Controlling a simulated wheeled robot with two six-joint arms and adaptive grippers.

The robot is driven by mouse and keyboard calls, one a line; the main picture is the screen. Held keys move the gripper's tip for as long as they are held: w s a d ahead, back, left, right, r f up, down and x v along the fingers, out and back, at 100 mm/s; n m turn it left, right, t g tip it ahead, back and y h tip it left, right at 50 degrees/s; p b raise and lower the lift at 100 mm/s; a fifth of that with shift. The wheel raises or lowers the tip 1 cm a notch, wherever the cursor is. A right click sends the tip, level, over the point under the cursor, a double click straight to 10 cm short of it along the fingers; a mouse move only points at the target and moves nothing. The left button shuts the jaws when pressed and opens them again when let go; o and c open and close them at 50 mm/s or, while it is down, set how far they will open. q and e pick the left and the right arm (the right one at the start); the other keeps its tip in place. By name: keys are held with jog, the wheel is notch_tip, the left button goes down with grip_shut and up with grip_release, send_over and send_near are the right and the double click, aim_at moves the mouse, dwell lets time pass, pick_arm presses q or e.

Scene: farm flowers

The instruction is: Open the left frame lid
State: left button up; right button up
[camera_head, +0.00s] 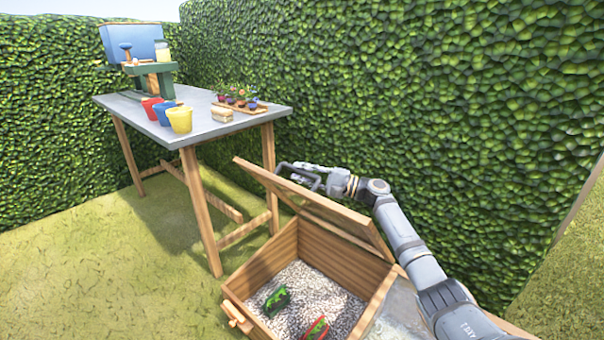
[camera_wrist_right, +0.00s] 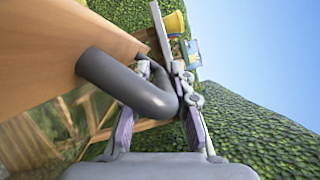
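The left frame is a wooden box (camera_head: 262,272) with gravel inside, at the lower middle of the head view. The lid's wood (camera_wrist_right: 85,35) fills the upper left there. My left gripper is out of view.
A green packet (camera_head: 277,300) and a red-green packet (camera_head: 317,329) lie on the gravel. A glassy panel (camera_head: 405,315) is right of the box. A table (camera_head: 203,125) with buckets and seedlings stands behind. A hedge (camera_head: 450,110) lies close behind my right arm.

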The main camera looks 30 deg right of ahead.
jog(key=shift+o, duration=0.8)
jog(key=v, duration=1.2)
jog(key=shift+s, duration=0.1)
